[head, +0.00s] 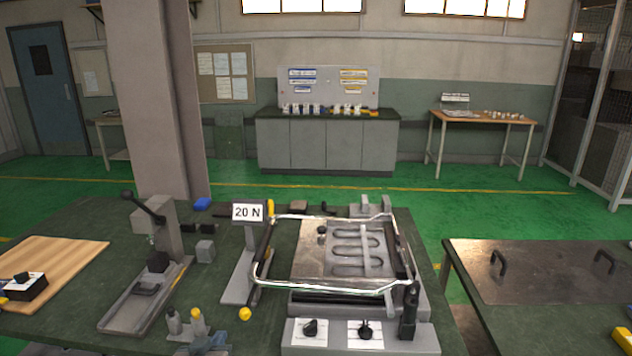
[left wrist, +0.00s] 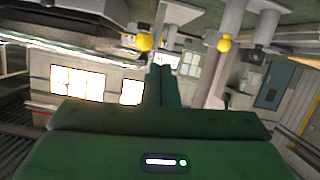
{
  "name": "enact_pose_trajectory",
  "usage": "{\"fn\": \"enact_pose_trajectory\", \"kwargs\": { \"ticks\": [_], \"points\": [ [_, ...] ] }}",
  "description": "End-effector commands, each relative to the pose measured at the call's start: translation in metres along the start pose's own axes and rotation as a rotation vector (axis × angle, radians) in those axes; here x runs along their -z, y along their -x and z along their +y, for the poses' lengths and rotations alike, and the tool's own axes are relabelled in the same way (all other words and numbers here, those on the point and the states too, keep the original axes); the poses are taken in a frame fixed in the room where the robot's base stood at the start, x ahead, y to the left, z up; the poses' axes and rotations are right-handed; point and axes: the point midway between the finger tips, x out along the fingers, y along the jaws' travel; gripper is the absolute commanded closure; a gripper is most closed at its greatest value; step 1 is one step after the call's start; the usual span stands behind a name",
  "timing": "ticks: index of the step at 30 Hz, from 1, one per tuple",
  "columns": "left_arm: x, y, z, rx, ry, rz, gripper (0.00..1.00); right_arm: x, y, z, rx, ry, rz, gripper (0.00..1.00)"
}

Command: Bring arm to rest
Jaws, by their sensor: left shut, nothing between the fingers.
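My left gripper (head: 208,342) shows at the bottom edge of the head view, just in front of the grey peg with a yellow top (head: 197,318). In the left wrist view its green body fills the bottom and its fingers (left wrist: 160,78) are together, with nothing between them. That view is upside down; the yellow peg top (left wrist: 222,43) and a yellow knob (left wrist: 145,42) lie beyond the fingertips. The heating element (head: 358,248), a winding grey loop, lies on a plate in the frame fixture (head: 262,280). My right gripper is not in view.
A lever press (head: 150,280) stands left of the fixture, near a wooden board (head: 50,265). The "20 N" sign (head: 247,212) stands behind the peg. A control panel with knobs (head: 335,335) is at the front. A second table with a metal plate (head: 545,270) is at right, across a gap.

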Motion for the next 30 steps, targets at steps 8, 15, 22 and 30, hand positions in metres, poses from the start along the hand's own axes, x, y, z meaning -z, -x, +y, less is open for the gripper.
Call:
{"fn": "enact_pose_trajectory", "kwargs": {
  "ticks": [8, 15, 22, 30],
  "points": [
    [-0.136, 0.126, -0.035, 0.076, -0.126, -0.475, 1.0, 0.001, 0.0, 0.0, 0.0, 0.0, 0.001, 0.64],
    [-0.18, 0.2, -0.047, 0.102, -0.183, -0.702, 1.0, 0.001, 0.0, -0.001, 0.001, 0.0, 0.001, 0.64],
    [-0.204, 0.259, -0.054, 0.117, -0.221, -0.868, 1.0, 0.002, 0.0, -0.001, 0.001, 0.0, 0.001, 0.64],
    [-0.243, 0.253, -0.065, 0.124, -0.23, -0.939, 1.0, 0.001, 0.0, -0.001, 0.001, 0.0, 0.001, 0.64]
  ]
}}
